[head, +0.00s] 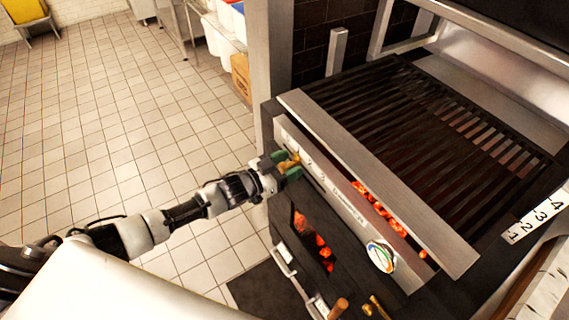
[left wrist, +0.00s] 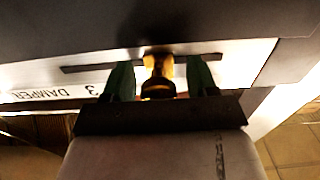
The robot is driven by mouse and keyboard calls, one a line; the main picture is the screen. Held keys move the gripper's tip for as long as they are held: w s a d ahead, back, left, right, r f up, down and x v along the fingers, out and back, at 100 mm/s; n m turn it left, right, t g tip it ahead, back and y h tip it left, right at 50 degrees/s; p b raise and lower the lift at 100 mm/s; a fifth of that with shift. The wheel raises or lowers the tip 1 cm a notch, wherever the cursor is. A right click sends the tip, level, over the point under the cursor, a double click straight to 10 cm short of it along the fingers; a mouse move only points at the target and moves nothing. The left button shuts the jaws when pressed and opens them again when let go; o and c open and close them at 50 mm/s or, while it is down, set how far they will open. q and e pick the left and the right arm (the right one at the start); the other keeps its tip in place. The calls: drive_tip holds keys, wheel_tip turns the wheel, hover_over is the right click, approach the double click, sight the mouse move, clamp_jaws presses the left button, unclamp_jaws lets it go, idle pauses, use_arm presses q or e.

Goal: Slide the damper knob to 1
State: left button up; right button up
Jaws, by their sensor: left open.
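The brass damper knob (left wrist: 158,68) sits in a dark horizontal slot (left wrist: 90,67) in a pale plate on the grill's front; the left wrist view shows "3" and "DAMPER" printed there upside down. A 1 on this plate cannot be made out. My left gripper (left wrist: 160,82) is open, with one green finger on each side of the knob and a gap to each. In the head view my left gripper (head: 288,163) reaches the left part of the front plate (head: 335,200), and the brass knob (head: 286,165) shows partly between its fingers. My right gripper is not in view.
The grill's steel front ledge (head: 370,175) juts out just above the plate. Glowing coals (head: 380,210) show beneath it, and more in a lower opening (head: 310,235). A round gauge (head: 381,257) is at the plate's right. A strip numbered 1 to 4 (head: 535,215) lies at far right.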

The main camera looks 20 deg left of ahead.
use_arm(q)
drive_tip(key=b+v, duration=0.1)
drive_tip(key=v, duration=1)
idle(0.3)
